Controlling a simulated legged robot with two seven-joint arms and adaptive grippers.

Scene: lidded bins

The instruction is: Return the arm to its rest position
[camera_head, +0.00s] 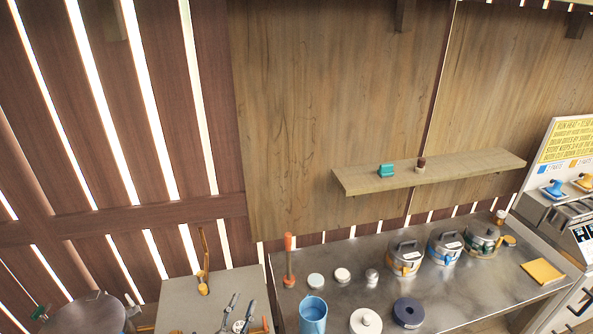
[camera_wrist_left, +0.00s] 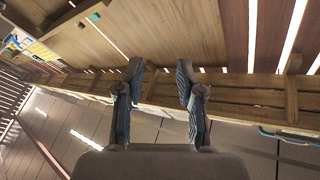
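My left gripper (camera_head: 240,303) shows at the bottom edge of the head view, with its two dark fingers apart in front of a pale table. In the left wrist view the same gripper (camera_wrist_left: 160,72) is open, with nothing between its padded fingers. Beyond the fingers are wooden boards and a rail, out of contact. Most of the left arm is outside the head view. My right gripper shows in neither view.
A metal counter (camera_head: 330,262) holds several lidded pots, a blue cup (camera_head: 313,314), a white lidded jar (camera_head: 366,322) and a dark ring (camera_head: 408,312). A wooden shelf (camera_head: 450,172) is above. The pale table (camera_head: 180,300) holds a yellow ladle (camera_head: 203,270).

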